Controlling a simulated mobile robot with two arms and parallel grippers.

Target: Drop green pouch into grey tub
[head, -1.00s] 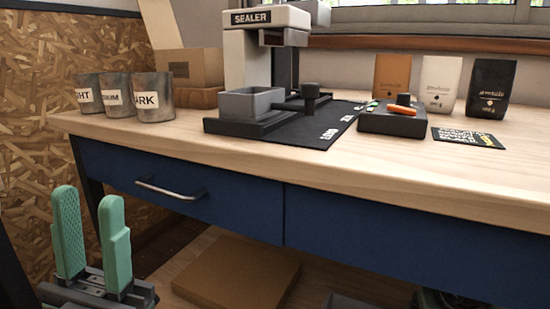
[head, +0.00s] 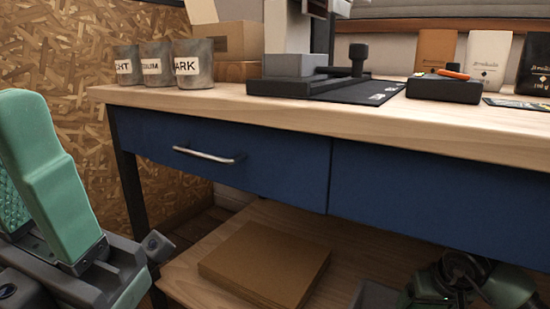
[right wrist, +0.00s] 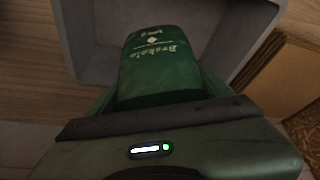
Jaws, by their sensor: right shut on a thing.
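The green pouch (right wrist: 158,62), with pale print, is in my right gripper (head: 455,284), which is shut on it. In the right wrist view the pouch is in front of the grey tub (right wrist: 88,38), over its opening; I cannot tell how far above the tub floor it is. In the head view only a corner of the tub (head: 374,296) shows on the lower shelf, beside the right gripper, and the pouch cannot be made out. My left gripper (head: 25,165), with green fingers, is open and empty at the lower left, away from the tub.
A flat brown box (head: 265,264) lies on the lower shelf (head: 190,275), left of the tub. Above are the blue drawers (head: 220,165) and the wooden bench top (head: 330,118), with metal cups (head: 194,64), a sealer base (head: 340,88) and several pouches (head: 487,60). Shelf space in front of the box is clear.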

